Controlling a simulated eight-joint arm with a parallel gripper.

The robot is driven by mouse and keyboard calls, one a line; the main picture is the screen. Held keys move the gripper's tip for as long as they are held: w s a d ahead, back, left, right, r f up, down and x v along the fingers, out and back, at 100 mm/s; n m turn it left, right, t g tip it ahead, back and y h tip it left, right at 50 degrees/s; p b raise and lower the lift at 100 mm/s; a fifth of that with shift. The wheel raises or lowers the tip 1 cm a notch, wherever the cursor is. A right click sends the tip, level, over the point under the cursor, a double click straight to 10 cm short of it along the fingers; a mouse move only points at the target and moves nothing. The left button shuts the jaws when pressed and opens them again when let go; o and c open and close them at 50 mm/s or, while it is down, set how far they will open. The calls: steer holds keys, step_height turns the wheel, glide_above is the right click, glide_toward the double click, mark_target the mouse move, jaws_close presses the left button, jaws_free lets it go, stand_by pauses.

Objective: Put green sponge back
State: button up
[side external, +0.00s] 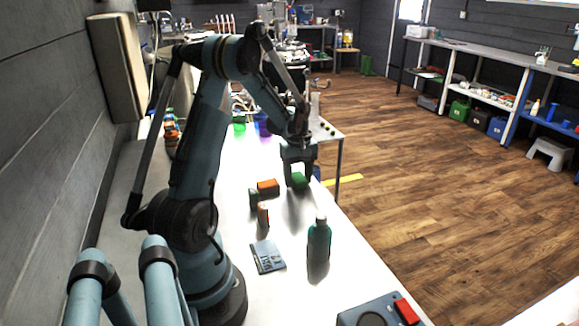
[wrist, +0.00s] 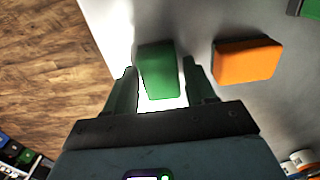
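The green sponge (wrist: 158,72) is a small block near the edge of the white table. It also shows under my gripper in the side view (side external: 299,181). My gripper (wrist: 159,80) points down over it, with one finger on each side. The fingers are apart, and a narrow gap shows between each finger and the sponge, so my gripper is open. In the side view, my gripper (side external: 298,170) partly hides the sponge. I cannot tell exactly how far the fingertips are from the tabletop.
An orange sponge (wrist: 246,60) lies close to the right in the wrist view. A dark green item (side external: 253,198), a teal bottle (side external: 319,241), a blue booklet (side external: 268,257) and a box with a red button (side external: 381,313) are on the table (side external: 350,262).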

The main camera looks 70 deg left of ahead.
mark_target(298, 177)
steer(key=shift+o, duration=0.8)
step_height(298, 177, up, 12)
steer(key=w+d+r+m+t+y, duration=0.15)
steer(key=d+m, duration=0.25)
steer(key=d, duration=0.4)
steer(key=w+d+r+m+t, duration=0.15)
steer(key=d+m, duration=0.25)
steer(key=d, duration=0.4)
steer(key=s+d+m+t, duration=0.2)
steer(key=d+m, duration=0.3)
steer(key=d, duration=0.2)
steer(key=s+d+f+m+t+h, duration=0.1)
steer(key=s+d+m+t, duration=0.1)
steer(key=d+m, duration=0.3)
steer(key=shift+s+d+f, duration=0.25)
steer(key=shift+d+f, duration=0.05)
steer(key=shift+d, duration=0.9)
